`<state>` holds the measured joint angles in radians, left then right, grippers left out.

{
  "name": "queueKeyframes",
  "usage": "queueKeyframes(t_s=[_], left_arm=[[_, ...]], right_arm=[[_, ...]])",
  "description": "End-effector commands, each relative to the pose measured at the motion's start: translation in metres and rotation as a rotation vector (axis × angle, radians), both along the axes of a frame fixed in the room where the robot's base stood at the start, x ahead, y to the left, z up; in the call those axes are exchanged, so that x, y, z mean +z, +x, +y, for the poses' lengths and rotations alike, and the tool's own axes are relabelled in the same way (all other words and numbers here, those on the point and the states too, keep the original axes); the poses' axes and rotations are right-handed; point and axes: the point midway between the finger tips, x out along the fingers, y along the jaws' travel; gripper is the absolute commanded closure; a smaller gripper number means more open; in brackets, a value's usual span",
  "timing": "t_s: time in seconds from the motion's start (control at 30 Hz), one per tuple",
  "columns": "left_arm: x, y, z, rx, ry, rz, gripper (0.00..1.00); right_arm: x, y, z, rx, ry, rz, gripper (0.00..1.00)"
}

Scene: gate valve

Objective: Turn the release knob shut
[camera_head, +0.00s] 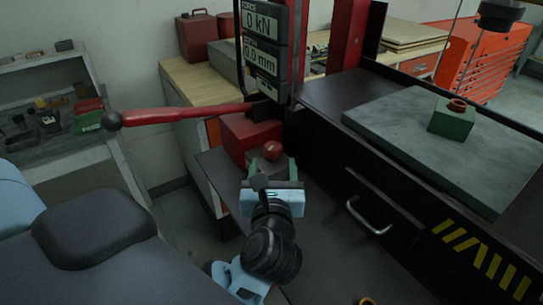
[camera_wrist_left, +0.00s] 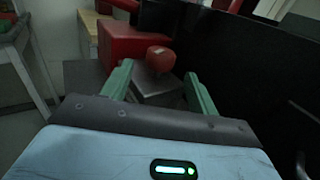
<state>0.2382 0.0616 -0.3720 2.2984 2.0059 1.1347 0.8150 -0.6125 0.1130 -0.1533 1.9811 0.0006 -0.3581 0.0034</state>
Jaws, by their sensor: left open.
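The release knob (camera_head: 272,150) is a small rounded red knob on a grey block (camera_head: 284,168) at the front of a red pump housing (camera_head: 246,136). In the left wrist view the knob (camera_wrist_left: 160,59) sits just beyond and between my two green fingertips. My left gripper (camera_head: 273,170) is open and empty, pointed at the knob from the near side. In the left wrist view the left gripper (camera_wrist_left: 158,80) shows a wide gap between its fingers. I cannot tell whether a finger touches the knob. My right gripper is not in view.
A long red lever (camera_head: 180,115) with a black ball end reaches left from the pump. A display panel (camera_head: 263,50) reads 0 kN and 0.0 mm. A black press bench with a drawer handle (camera_head: 368,216) stands right. A green block (camera_head: 452,120) sits on a grey plate (camera_head: 400,125).

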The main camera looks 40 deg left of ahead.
Motion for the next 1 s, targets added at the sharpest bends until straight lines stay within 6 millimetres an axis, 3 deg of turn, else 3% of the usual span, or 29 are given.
queueKeyframes(t_s=[0.23, 0.6, 0.93, 1.0], left_arm=[[0.002, 0.023, 0.016, 0.0, 0.002, -0.001, 0.41], [0.0, 0.027, 0.019, 0.001, -0.001, 0.001, 0.41], [0.0, 0.027, 0.019, 0.001, -0.001, 0.001, 0.84], [0.0, 0.027, 0.019, 0.0, -0.001, 0.001, 0.85]], right_arm=[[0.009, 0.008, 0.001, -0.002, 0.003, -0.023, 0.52], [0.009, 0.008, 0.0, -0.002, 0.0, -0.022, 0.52], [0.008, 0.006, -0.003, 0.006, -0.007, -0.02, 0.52], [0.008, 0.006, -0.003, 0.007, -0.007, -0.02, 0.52]])
